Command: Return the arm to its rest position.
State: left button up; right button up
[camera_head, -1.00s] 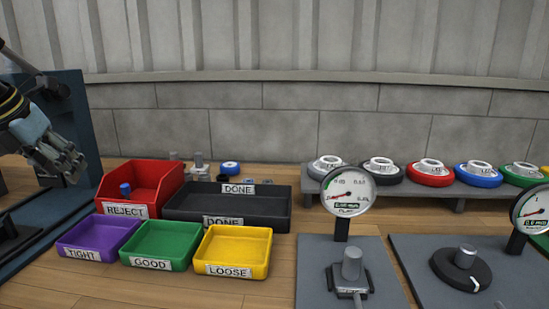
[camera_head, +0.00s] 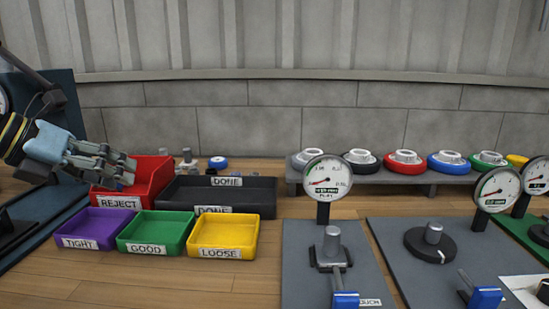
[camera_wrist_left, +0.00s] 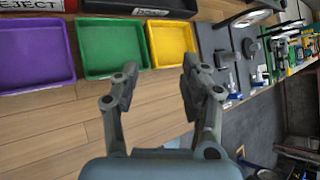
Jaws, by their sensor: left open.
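My left gripper (camera_head: 122,168) comes in from the left in the head view, above and in front of the red REJECT bin (camera_head: 150,185), hiding part of it. Its fingers point right and are empty. In the left wrist view my left gripper (camera_wrist_left: 160,90) has its two fingers wide apart with nothing between them. My right gripper is not in view.
Purple TIGHT (camera_head: 92,226), green GOOD (camera_head: 155,228) and yellow LOOSE (camera_head: 224,233) trays stand before the black DONE tray (camera_head: 255,200). Dial gauges (camera_head: 327,178) stand on grey mats (camera_head: 310,285) at right. A shelf (camera_head: 400,183) holds colored rings. A dark blue panel (camera_head: 60,110) stands at left.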

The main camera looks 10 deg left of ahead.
pick_arm(q)
jog(key=s+d+r+n+t+h, duration=0.1)
jog(key=d+r+n+t+h, duration=0.3)
jog(key=d+r+n+t, duration=0.5)
jog(key=s+a+f+n+g+y, duration=0.2)
jog(key=s+a+f+n+y, duration=0.2)
jog(key=a+f+n+y, duration=0.5)
jog(key=s+a+f+n+g+y, duration=0.1)
jog(key=s+a+f+n+y, duration=0.35)
jog(key=n, duration=0.85)
jog(key=s+d+f+n+g+h, duration=0.1)
jog(key=s+d+f+n+g, duration=0.1)
jog(key=s+d+f+g, duration=0.55)
jog(key=s+d+f+n+g+h, duration=0.15)
jog(key=s+d+f+g, duration=0.25)
jog(key=s+f, duration=0.5)
jog(key=s+a+f, duration=0.1)
jog(key=s+f, duration=0.1)
jog(key=f, duration=1)
jog(key=s+a+f, duration=0.2)
jog(key=f, duration=1.1)
jog(key=s+f+g, duration=0.2)
jog(key=s+f, duration=1.2)
jog(key=s, duration=0.3)
jog(key=shift+s+a, duration=0.4)
